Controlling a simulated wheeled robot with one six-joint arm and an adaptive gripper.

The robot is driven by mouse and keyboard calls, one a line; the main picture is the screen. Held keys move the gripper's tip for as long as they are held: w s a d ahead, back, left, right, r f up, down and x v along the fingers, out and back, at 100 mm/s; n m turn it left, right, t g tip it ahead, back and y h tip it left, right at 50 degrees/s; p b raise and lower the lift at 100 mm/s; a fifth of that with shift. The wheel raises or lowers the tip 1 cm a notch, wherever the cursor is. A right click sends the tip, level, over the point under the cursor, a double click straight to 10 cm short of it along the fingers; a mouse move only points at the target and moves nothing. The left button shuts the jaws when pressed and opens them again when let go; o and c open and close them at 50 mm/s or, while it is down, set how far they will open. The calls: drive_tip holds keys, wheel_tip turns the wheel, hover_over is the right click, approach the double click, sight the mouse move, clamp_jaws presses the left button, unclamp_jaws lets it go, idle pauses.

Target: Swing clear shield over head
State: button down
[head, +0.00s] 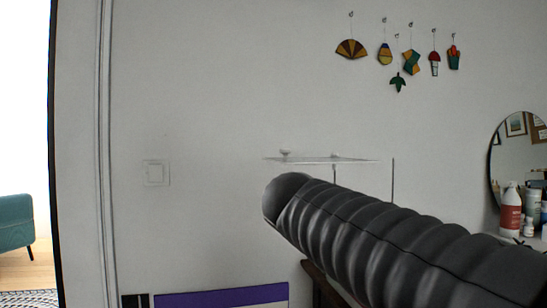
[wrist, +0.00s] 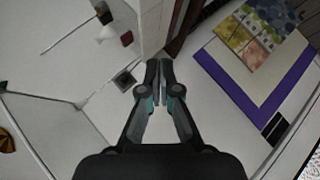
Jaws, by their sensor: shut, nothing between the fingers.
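A thin clear panel (head: 325,160), likely the shield, lies almost flat and edge-on in the middle of the head view. A small pale knob (head: 285,154) shows at its left end, and a thin dark upright stands at its right. My dark ribbed arm (head: 370,235) crosses in front and hides what is below the panel. My gripper (wrist: 158,82) is shut and empty in the wrist view, its tips near a pale upright edge. I cannot tell whether it touches anything. No head shows clearly.
Hanging glass ornaments (head: 397,55) are on the wall, with a round mirror (head: 510,140) and bottles (head: 510,207) at right. A light switch (head: 156,173) is at left. A purple-edged board (wrist: 245,95) lies right of my gripper.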

drive_tip(key=w+a+r+n+t+h, duration=0.1)
drive_tip(key=w+a+r+t+h, duration=0.2)
drive_tip(key=a+r, duration=0.7)
drive_tip(key=w+a+r+n+t+h, duration=0.1)
drive_tip(key=w+a+r+t, duration=0.3)
drive_tip(key=a+r, duration=0.55)
drive_tip(key=f+p+x, duration=0.1)
drive_tip(key=x, duration=0.9)
drive_tip(key=shift+s+d+f+b, duration=0.15)
drive_tip(key=shift+s+d+b, duration=0.4)
drive_tip(key=shift+s+d, duration=0.8)
drive_tip(key=shift+s, duration=0.1)
